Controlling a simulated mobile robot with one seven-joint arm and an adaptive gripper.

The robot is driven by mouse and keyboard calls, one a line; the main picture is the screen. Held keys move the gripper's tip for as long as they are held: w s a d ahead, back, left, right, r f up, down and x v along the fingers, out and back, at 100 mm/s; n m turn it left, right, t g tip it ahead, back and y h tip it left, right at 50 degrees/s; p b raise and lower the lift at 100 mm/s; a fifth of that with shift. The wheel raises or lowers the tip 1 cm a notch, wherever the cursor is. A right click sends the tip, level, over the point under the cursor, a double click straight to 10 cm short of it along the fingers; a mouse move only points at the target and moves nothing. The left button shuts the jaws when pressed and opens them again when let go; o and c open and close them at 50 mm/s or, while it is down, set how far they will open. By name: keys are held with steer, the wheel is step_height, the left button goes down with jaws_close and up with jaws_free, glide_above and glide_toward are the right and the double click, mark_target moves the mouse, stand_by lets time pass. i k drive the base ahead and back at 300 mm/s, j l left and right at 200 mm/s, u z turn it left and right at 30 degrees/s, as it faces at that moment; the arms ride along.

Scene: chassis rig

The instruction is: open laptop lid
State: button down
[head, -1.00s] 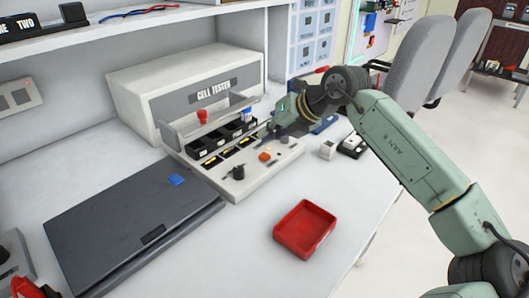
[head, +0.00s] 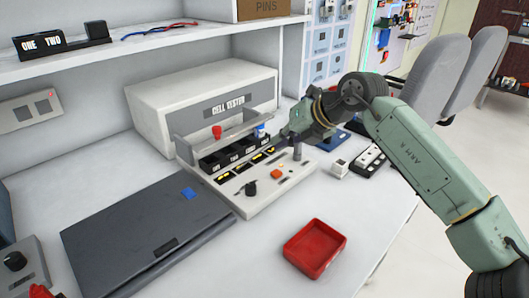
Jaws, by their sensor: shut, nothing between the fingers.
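A dark grey laptop (head: 150,235) lies closed on the white bench at the left, its lid flat. A small blue piece (head: 188,193) sits on the lid near its far right corner, and a dark tab (head: 166,246) shows at its near edge. My gripper (head: 291,140) is shut and empty. It is over the right side of the cell tester's front panel, well to the right of the laptop and apart from it. The fingertips are small and partly merge with the dark parts behind them.
The cell tester (head: 205,105) stands behind the laptop's right side, with knobs and slots on its front panel (head: 262,185). A red tray (head: 314,248) sits at the front. A control box (head: 22,265) is left of the laptop. A shelf (head: 150,42) hangs above. Bench around the tray is clear.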

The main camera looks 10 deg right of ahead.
mark_target(110, 247)
steer(key=k+l, duration=1.15)
steer(key=l, duration=0.25)
